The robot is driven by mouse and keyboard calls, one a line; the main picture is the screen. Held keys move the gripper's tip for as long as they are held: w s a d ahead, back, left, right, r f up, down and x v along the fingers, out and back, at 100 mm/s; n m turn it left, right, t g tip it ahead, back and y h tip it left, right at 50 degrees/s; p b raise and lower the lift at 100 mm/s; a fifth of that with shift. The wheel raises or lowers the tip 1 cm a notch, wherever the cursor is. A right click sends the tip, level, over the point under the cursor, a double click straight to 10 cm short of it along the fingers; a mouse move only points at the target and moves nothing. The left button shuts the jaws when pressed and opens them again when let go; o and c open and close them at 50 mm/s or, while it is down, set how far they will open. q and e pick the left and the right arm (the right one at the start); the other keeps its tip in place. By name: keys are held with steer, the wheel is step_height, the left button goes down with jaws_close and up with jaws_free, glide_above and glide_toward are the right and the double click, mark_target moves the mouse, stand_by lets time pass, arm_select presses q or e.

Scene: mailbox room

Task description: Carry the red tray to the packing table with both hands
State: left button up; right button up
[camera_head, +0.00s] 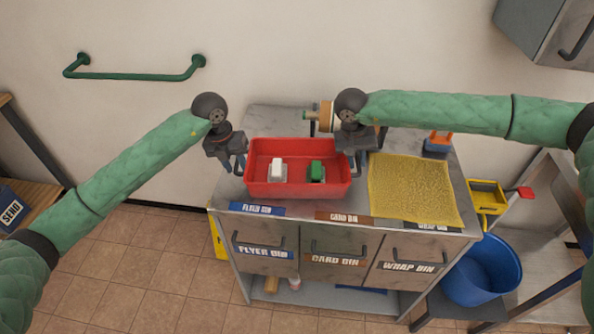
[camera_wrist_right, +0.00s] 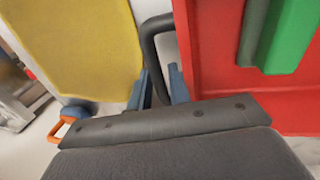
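The red tray (camera_head: 298,188) sits on the grey top of a cabinet. It holds a white block (camera_head: 277,168) and a green block (camera_head: 316,171); part of the green one shows in the right wrist view (camera_wrist_right: 292,38). My left gripper (camera_head: 233,166) is at the tray's left end, its fingers apart by the dark handle there. My right gripper (camera_head: 357,165) is at the right end. In the right wrist view its fingers (camera_wrist_right: 161,88) stand apart on both sides of the dark handle (camera_wrist_right: 151,45), with a gap showing. No packing table can be identified for sure.
A yellow wrap sheet (camera_head: 412,190) lies right of the tray. The cabinet (camera_head: 228,229) has labelled bins below. A roll (camera_head: 325,116) stands behind the right gripper. A blue bucket (camera_head: 482,271) is at right, a wooden surface (camera_head: 32,190) at far left. Floor (camera_head: 150,260) is clear at left.

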arm_select(q)
steer(key=shift+w+f, duration=0.3)
steer(key=shift+f, duration=0.2)
arm_select(e)
steer(key=shift+w+d+f, duration=0.1)
steer(key=shift+w+f, duration=0.15)
steer(key=shift+f, duration=0.3)
arm_select(q)
steer(key=shift+s+r, duration=0.2)
steer(key=shift+s, duration=0.05)
steer(key=shift+c, duration=0.4)
arm_select(e)
steer(key=shift+s+r, duration=0.25)
steer(key=shift+c, duration=0.5)
arm_select(q)
steer(key=c, duration=0.4)
arm_select(e)
jaws_close()
arm_select(q)
jaws_close()
arm_select(e)
steer(key=shift+w+f, duration=0.1)
arm_select(q)
steer(key=shift+r, duration=0.1)
